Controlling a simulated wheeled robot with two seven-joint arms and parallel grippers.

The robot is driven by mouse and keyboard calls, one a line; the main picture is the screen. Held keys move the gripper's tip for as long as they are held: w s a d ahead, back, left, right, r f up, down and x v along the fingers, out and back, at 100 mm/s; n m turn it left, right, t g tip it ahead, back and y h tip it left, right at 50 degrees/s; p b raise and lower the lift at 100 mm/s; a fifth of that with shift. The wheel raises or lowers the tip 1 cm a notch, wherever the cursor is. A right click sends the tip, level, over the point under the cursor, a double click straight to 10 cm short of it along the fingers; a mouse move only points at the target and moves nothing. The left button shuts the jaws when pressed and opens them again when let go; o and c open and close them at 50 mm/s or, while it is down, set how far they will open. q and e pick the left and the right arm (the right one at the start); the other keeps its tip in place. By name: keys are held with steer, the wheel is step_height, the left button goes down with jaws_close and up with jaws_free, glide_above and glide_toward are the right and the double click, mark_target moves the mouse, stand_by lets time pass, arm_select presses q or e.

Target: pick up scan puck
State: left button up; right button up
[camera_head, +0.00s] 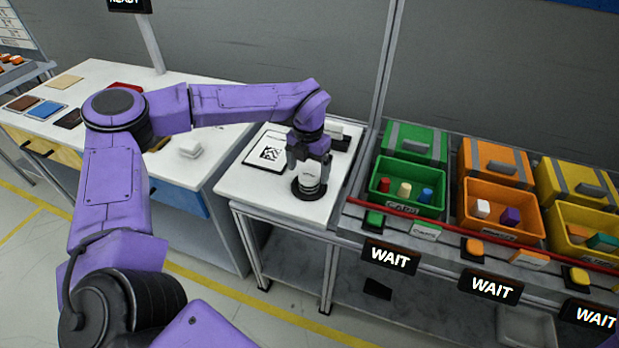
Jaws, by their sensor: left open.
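The scan puck (309,177) looks like a small pale grey cylinder with dark marks. It stands upright on a round black base (309,193) on the small white table. My left gripper (309,160) points down right over the puck, its jaws open around or just above the puck's top. I cannot tell whether the fingers touch it. The puck's upper part is partly hidden by the gripper. My right gripper does not show.
A white card with a black code (268,153) lies left of the puck. A dark device (340,139) stands behind. Green (408,190), orange (500,212) and yellow (585,228) bins with small blocks stand to the right, past a red rail. A white workbench (215,150) is at the left.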

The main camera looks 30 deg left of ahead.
mark_target(309, 175)
arm_select(q)
step_height(309, 175, down, 4)
steer(key=shift+w+f+p, duration=0.1)
steer(key=shift+f+p, duration=0.05)
steer(key=shift+p, duration=0.3)
steer(key=c, duration=1.2)
steer(key=shift+c, duration=0.2)
